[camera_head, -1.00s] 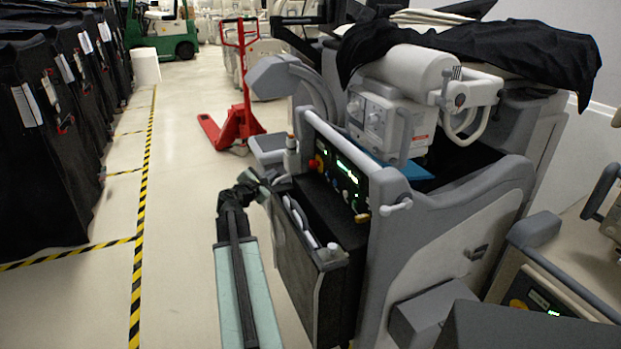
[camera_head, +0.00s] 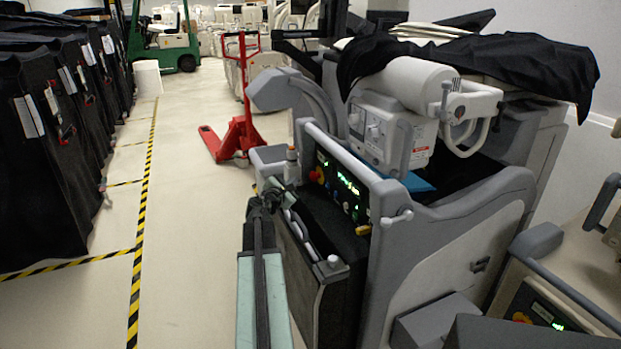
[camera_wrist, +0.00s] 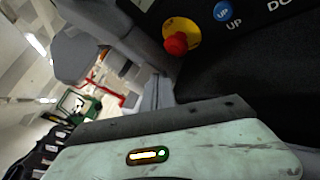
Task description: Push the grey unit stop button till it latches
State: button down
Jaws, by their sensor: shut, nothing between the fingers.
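The grey unit (camera_head: 440,235) stands right of centre in the head view, with a dark control panel (camera_head: 350,196) on its near upper side. Its stop button (camera_head: 317,176) is a red knob on a yellow base at the panel's far end. In the wrist view the red button (camera_wrist: 176,44) is at the top, beside a blue UP button (camera_wrist: 222,11). My gripper (camera_head: 273,187) is shut and empty, left of the panel and apart from the stop button. Its fingertips are small and hard to make out.
A white-topped bottle (camera_head: 292,165) stands close behind my gripper. A black side pocket (camera_head: 305,235) hangs on the unit's near side. A red pallet jack (camera_head: 235,140) is beyond. A beige unit (camera_head: 575,285) stands at right. Open floor lies left.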

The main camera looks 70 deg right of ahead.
jog(key=shift+s+d, duration=0.7)
jog(key=shift+s, duration=0.15)
jog(key=shift+s, duration=0.1)
dwell(1.4)
jog(key=shift+s+d, duration=0.3)
jog(key=shift+s+d, duration=0.25)
jog(key=shift+s, duration=0.1)
dwell(0.8)
jog(key=shift+w, duration=0.1)
jog(key=shift+w+a, duration=0.55)
jog(key=shift+w, duration=0.05)
jog(key=w+a, duration=0.3)
jog(key=shift+w+a, duration=0.1)
jog(key=shift+w, duration=0.3)
